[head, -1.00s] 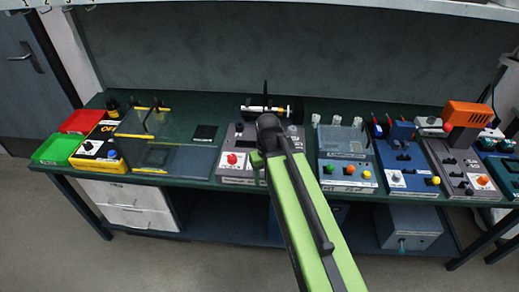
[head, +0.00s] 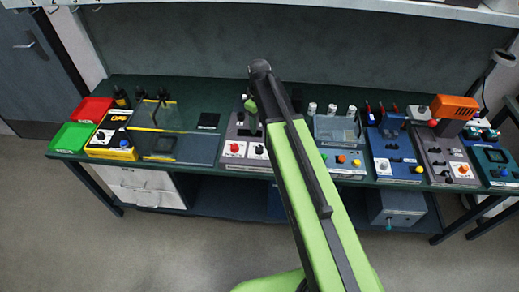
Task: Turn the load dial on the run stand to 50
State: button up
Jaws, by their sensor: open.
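A black and yellow unit (head: 112,135) at the left of the bench has a display reading OFF and a blue button. It looks like the run stand, but its label is too small to be sure. A small dark knob (head: 101,136) with a pale mark sits on its front panel. I cannot read a dial value.
A clear guard (head: 160,116) stands beside the black and yellow unit. Red (head: 92,110) and green (head: 72,136) trays lie at the far left. A grey unit (head: 234,160) with a red button, a blue unit (head: 393,160) and an orange-topped unit (head: 455,105) stand along the bench.

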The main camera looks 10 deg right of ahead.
aim_at(259, 147)
notch_tip(259, 147, down, 14)
jog(key=b, duration=1.3)
jog(key=shift+f, duration=0.15)
